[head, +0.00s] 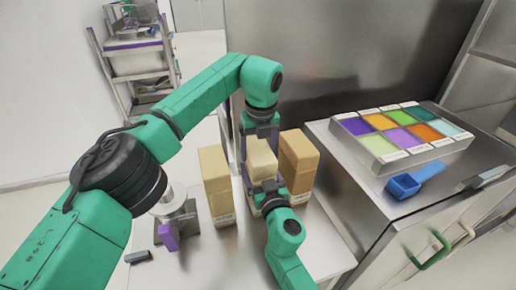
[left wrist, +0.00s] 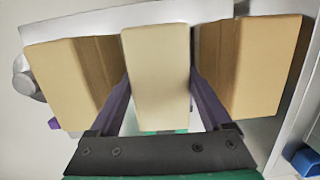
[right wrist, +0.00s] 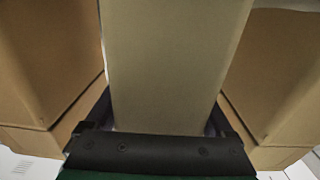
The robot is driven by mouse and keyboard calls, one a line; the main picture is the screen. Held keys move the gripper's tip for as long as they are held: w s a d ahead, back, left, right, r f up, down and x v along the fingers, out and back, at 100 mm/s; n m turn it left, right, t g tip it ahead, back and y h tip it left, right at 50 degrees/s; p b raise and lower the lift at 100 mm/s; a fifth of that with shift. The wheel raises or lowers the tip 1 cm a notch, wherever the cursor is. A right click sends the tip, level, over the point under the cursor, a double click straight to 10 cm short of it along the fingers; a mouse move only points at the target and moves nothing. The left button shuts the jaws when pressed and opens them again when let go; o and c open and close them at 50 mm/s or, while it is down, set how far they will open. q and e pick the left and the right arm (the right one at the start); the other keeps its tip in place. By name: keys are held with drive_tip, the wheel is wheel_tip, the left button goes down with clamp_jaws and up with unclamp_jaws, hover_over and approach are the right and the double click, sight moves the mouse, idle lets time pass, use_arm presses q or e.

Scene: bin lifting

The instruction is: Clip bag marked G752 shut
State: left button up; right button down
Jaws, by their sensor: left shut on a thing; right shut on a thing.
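Three paper bags stand in a row on the metal table: a tan bag (head: 217,185) on the left, a cream bag (head: 262,160) in the middle and a browner bag (head: 298,160) on the right. Labels low on them are too small to read, so I cannot tell which is G752. My right gripper (head: 267,182) is shut on the same bag from the front, lower down. The cream bag's base is mostly hidden.
A small dark grey piece (head: 138,256) lies at the table's front left, near a device with a purple part (head: 168,237). On the right counter are a tray of coloured compartments (head: 372,148) and a blue scoop (head: 405,184). The neighbouring bags stand close on both sides.

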use_arm(q)
drive_tip(key=shift+f, duration=0.45)
drive_tip(key=o, duration=1.2)
use_arm(e)
drive_tip(key=shift+f, duration=0.1)
unclamp_jaws()
use_arm(q)
drive_tip(key=r, duration=0.4)
drive_tip(key=s+r, duration=0.1)
drive_tip(key=r, duration=0.6)
drive_tip(key=shift+s+d+r, duration=0.25)
drive_tip(key=shift+s+r, duration=0.1)
drive_tip(key=shift+r, duration=0.05)
